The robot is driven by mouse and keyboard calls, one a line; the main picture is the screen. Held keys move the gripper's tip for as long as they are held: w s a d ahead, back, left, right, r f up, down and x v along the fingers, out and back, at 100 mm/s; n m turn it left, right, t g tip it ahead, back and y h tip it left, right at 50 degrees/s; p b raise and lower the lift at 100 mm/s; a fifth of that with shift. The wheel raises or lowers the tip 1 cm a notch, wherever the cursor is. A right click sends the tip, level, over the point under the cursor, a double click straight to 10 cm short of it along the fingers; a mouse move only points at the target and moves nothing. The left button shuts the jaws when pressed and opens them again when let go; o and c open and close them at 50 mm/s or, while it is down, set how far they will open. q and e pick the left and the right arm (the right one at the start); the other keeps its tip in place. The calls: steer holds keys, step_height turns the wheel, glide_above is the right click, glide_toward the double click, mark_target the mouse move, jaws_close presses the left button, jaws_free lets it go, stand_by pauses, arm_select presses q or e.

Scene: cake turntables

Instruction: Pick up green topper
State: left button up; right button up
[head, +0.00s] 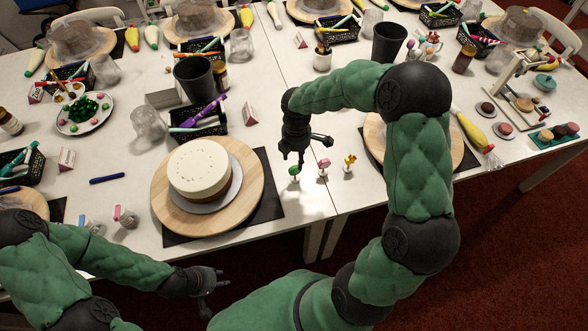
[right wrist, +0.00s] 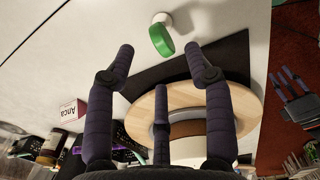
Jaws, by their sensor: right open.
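The green topper (head: 294,171) stands on a small white base near the table's front edge, right of the cake (head: 199,170). My right gripper (head: 303,152) is open and empty just above and behind it. In the right wrist view the green topper (right wrist: 161,41) appears beyond and between the spread fingertips (right wrist: 160,52), apart from both. My left gripper (head: 212,294) is empty in front of the table, low in the head view, its fingers apart.
A pink topper (head: 323,167) and a yellow topper (head: 349,163) stand just right of the green one. The cake sits on a wooden turntable (head: 247,188) over a dark mat. A black basket (head: 220,125) and a name card (head: 250,113) stand behind. Another wooden turntable (head: 373,135) is partly hidden by my right arm.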

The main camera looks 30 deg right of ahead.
mark_target(294, 170)
step_height(294, 170, down, 4)
steer(key=shift+w+r+b, duration=0.1)
steer(key=shift+b, duration=0.35)
steer(key=shift+w+a+f+b, duration=0.15)
steer(key=shift+f+b, duration=1)
steer(key=shift+f, duration=1.4)
steer(key=c, duration=1)
